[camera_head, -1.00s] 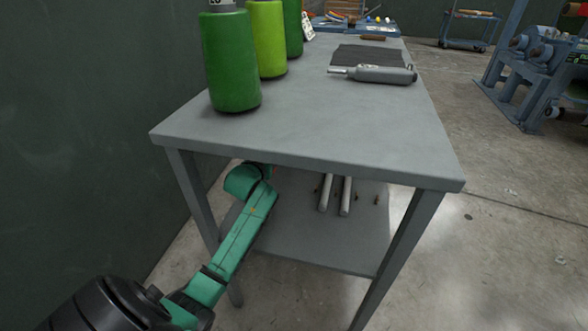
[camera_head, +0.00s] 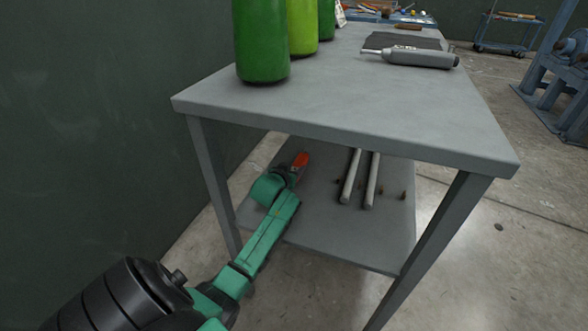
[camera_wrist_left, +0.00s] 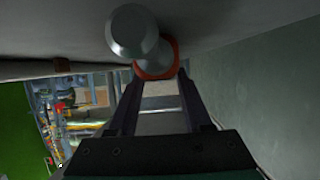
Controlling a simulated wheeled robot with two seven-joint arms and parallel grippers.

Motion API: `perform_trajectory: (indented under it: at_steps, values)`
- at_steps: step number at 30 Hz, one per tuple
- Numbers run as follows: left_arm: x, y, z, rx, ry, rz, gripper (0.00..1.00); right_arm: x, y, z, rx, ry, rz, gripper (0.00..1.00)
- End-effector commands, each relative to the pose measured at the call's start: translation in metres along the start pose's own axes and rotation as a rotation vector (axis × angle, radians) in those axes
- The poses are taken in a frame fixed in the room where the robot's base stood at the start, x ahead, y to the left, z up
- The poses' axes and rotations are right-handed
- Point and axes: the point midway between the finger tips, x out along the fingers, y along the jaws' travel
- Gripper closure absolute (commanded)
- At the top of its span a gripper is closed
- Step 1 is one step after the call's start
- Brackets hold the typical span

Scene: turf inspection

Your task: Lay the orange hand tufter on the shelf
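The orange hand tufter (camera_head: 301,160) shows as a small orange part at my left gripper (camera_head: 294,174), below the tabletop and over the shelf (camera_head: 325,231). In the left wrist view the tufter has a rounded grey end (camera_wrist_left: 132,32) and an orange-red collar (camera_wrist_left: 155,70). The fingers of my left gripper (camera_wrist_left: 158,80) lie on both sides of the collar and appear shut on it. Most of the tufter is hidden in the head view. Whether it touches the shelf I cannot tell. My right gripper is out of view.
Two grey rods (camera_head: 361,179) and several small brown pegs lie on the shelf's right half. The tabletop (camera_head: 350,105) overhangs my left arm, with table legs at both sides. Green cylinders (camera_head: 262,45) and a grey tool (camera_head: 418,57) stand or lie on top.

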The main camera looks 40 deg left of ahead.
Motion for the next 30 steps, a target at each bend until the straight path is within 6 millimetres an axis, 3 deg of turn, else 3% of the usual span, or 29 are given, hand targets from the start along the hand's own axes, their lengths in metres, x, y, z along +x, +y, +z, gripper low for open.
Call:
perform_trajectory:
  at_steps: [1,2,3,14,19,27,30]
  values:
    - [0.0,0.0,0.0,0.0,0.0,0.0,0.35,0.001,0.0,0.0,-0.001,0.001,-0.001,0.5]
    - [0.0,0.0,0.0,0.0,0.0,0.0,0.24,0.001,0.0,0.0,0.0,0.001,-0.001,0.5]
    - [0.0,0.0,0.0,0.0,-0.001,0.0,0.21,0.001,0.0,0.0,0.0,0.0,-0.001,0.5]
    - [-0.004,0.0,-0.003,0.0,-0.002,0.0,0.21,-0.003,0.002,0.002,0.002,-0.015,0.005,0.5]
    - [-0.034,0.0,-0.005,0.001,-0.002,0.0,0.21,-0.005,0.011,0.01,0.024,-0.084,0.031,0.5]
    - [-0.102,0.0,-0.004,-0.001,-0.003,0.0,0.21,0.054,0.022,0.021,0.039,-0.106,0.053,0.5]
    - [-0.116,0.0,-0.003,-0.001,-0.002,-0.001,0.21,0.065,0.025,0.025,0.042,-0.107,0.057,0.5]
